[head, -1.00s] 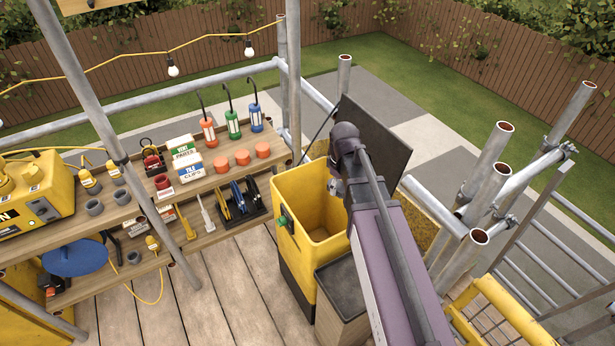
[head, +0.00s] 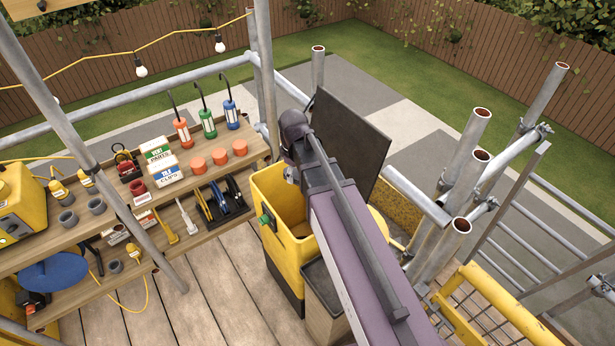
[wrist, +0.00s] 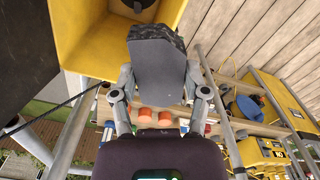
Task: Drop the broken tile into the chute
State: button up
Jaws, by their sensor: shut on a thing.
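The broken tile (wrist: 158,62), a dark grey slab with a rough, jagged far edge, is in my gripper (wrist: 160,84) in the wrist view. The two fingers are shut on its sides. The yellow chute (wrist: 75,22) has its open mouth beyond and to the left of the tile in that view. In the head view the chute (head: 270,208) stands left of my purple forearm, which hides part of its mouth. My gripper and the tile are mostly hidden behind my arm there.
A dark upright panel (head: 352,140) stands behind my arm at the chute. Scaffold poles (head: 463,150) rise on the right. Wooden shelves (head: 190,188) with lanterns, orange pots and tools lie on the left. Bare deck boards (head: 215,285) are in front.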

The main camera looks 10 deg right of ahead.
jog(key=shift+f, duration=0.1)
jog(key=w+d+f+m+b, duration=0.2)
jog(key=w+d+f+b, duration=0.1)
jog(key=w+f+b, duration=0.3)
jog(key=w+d+f+m+b, duration=0.3)
jog(key=w+f+b, duration=0.3)
jog(key=f+b, duration=0.4)
jog(key=shift+d, duration=0.1)
jog(key=shift+f+b, duration=2.95)
jog(key=shift+b, duration=0.1)
jog(key=o, duration=1.3)
jog(key=shift+o, duration=0.2)
jog(key=shift+r, duration=0.2)
